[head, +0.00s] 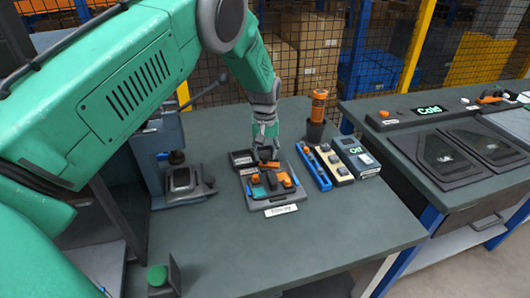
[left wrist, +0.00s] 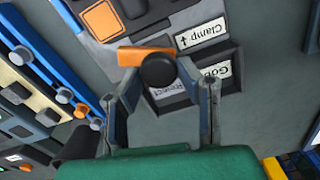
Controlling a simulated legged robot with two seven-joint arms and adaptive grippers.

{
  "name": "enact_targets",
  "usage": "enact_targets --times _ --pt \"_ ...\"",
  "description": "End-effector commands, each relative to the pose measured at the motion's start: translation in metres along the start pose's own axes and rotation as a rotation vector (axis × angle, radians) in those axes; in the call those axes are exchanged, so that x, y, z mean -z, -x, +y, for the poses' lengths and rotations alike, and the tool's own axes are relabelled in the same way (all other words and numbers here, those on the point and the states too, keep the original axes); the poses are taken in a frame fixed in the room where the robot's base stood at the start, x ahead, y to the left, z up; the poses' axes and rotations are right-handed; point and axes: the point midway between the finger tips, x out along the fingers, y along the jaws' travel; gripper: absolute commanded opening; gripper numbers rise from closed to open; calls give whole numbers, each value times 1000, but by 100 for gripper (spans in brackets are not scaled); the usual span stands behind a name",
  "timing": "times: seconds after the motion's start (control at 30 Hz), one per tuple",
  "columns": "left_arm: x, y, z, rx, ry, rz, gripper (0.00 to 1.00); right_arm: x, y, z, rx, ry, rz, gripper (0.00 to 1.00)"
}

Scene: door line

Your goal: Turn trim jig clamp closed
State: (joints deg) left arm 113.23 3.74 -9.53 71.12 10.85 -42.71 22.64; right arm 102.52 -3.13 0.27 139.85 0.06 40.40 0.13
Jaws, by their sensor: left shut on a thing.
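The trim jig (head: 275,200) is a grey plate on the bench in the head view, with orange, blue and dark parts on it. Its clamp (left wrist: 146,57) shows in the left wrist view as an orange bar with a round black knob (left wrist: 158,70). The bar lies roughly crosswise in that view, next to a label reading "Clamp" with an arrow. My left gripper (head: 266,152) reaches down at the jig's far edge. Its two fingers (left wrist: 163,84) stand on either side of the black knob and are shut on it. My right gripper is not in view.
A dark tray (head: 242,160) with "Good" and "Reject" labels sits beside the jig. Rails with buttons (head: 330,165) and an orange-topped cylinder (head: 318,108) stand to the right. A grey press (head: 180,180) stands left.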

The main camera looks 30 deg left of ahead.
Motion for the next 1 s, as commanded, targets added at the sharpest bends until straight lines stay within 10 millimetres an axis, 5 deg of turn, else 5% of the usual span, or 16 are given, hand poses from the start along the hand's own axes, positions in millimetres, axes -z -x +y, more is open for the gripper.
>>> enact_targets --times 1.0 --pt "2 2 4 -1 -923 11 2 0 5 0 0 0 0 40"
